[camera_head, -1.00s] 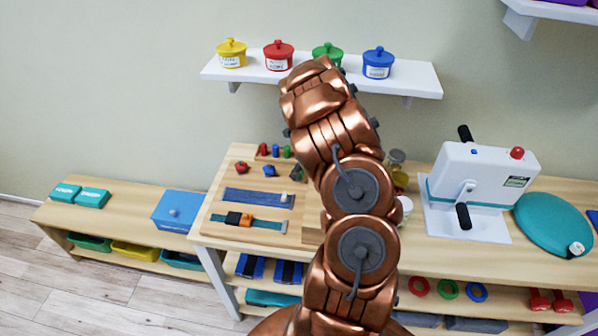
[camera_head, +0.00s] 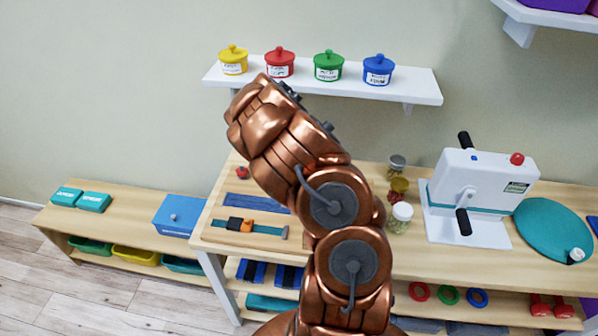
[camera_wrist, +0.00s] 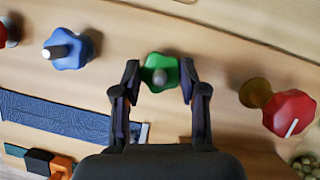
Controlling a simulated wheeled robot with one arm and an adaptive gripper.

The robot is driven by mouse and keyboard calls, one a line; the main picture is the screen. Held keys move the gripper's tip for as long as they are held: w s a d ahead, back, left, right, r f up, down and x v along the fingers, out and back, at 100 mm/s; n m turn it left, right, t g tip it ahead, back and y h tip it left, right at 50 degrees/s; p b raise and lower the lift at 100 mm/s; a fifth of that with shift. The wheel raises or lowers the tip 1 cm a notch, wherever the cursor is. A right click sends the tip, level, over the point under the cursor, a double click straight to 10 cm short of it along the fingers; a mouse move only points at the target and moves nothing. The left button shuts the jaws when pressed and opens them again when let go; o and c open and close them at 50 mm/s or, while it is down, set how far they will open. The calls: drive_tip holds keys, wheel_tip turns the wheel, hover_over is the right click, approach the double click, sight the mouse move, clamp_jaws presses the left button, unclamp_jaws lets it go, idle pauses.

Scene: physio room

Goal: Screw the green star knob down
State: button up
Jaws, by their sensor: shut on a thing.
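The green star knob (camera_wrist: 152,84) is in the upper middle of the wrist view, with a grey round stud end at its centre. My gripper (camera_wrist: 160,73) has one dark finger on each side of the knob and is shut on it. The knob stands over the light wooden board (camera_wrist: 215,38); how far down it sits cannot be told. In the head view my own arm hides the gripper and the green knob.
A blue star knob (camera_wrist: 68,48) stands left of the green one. A red star knob (camera_wrist: 290,112) with a white line stands to the right, by a brass-coloured part (camera_wrist: 256,92). A blue strip (camera_wrist: 55,115) lies at lower left. Jars (camera_head: 401,213) stand right of my arm.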

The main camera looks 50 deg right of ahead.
drive_tip(key=shift+w+r+m+g+h+p, duration=0.1)
drive_tip(key=shift+m+g+h+p, duration=0.35)
drive_tip(key=shift+m, duration=1.15)
drive_tip(key=shift+m+g+h+b, duration=0.3)
drive_tip(key=shift+m+b, duration=0.45)
drive_tip(key=shift+m, duration=0.45)
drive_tip(key=m+b, duration=0.1)
drive_tip(key=b, duration=0.1)
drive_tip(key=m+g+b, duration=0.1)
drive_tip(key=b, duration=0.1)
drive_tip(key=shift+w+f, duration=0.15)
drive_tip(key=shift+f, duration=0.1)
drive_tip(key=m+g+b, duration=0.1)
drive_tip(key=m+b, duration=0.2)
drive_tip(key=b, duration=0.3)
drive_tip(key=shift+w+f, duration=0.1)
drive_tip(key=m+g+b, duration=0.1)
drive_tip(key=m+b, duration=0.3)
drive_tip(key=b, duration=0.1)
drive_tip(key=shift+r+g, duration=0.2)
drive_tip(key=shift+g, duration=0.15)
drive_tip(key=m+g+y+b, duration=0.1)
drive_tip(key=m+b, duration=0.1)
drive_tip(key=m, duration=0.1)
drive_tip(key=shift+w+m, duration=0.15)
drive_tip(key=shift+m, duration=0.25)
drive_tip(key=shift+r+m+g+y+b, duration=0.1)
drive_tip(key=shift+m+g+y+b, duration=0.2)
drive_tip(key=shift+m, duration=0.8)
drive_tip(key=shift+r, duration=0.1)
